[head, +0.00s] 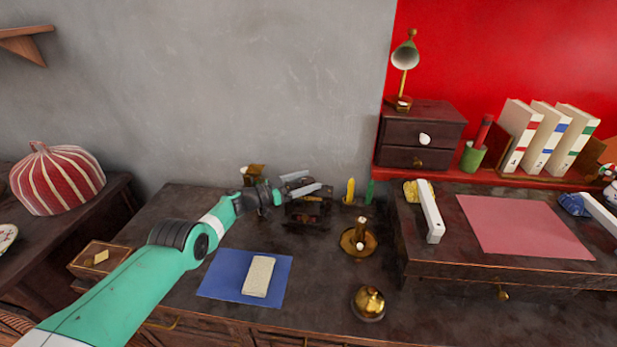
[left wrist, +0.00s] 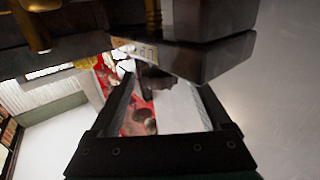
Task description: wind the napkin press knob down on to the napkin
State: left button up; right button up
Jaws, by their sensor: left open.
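The napkin press seems to be the dark wooden piece (head: 308,215) at the back of the desk. My left arm partly covers it, and I cannot make out its knob or a napkin in it. My left gripper (head: 299,183) is open and empty, its fingers pointing right, just above and behind this piece. In the left wrist view, a dark block with a small label (left wrist: 180,58) lies across the tips of the open fingers; I cannot tell whether they touch. A brass rod (left wrist: 34,32) shows at top left there. A folded cream cloth (head: 258,276) lies on a blue mat (head: 220,279). My right gripper is out of view.
A brass candlestick (head: 358,239) and a brass bell-like piece (head: 369,303) stand right of the mat. Yellow (head: 350,190) and green (head: 370,191) upright pieces stand behind. A raised dark chest (head: 450,265) bounds the right side.

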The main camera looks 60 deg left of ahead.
pick_arm(q)
jog(key=s+p, duration=0.9)
jog(key=s, duration=0.1)
jog(key=shift+s, duration=0.3)
jog(key=shift+r, duration=0.1)
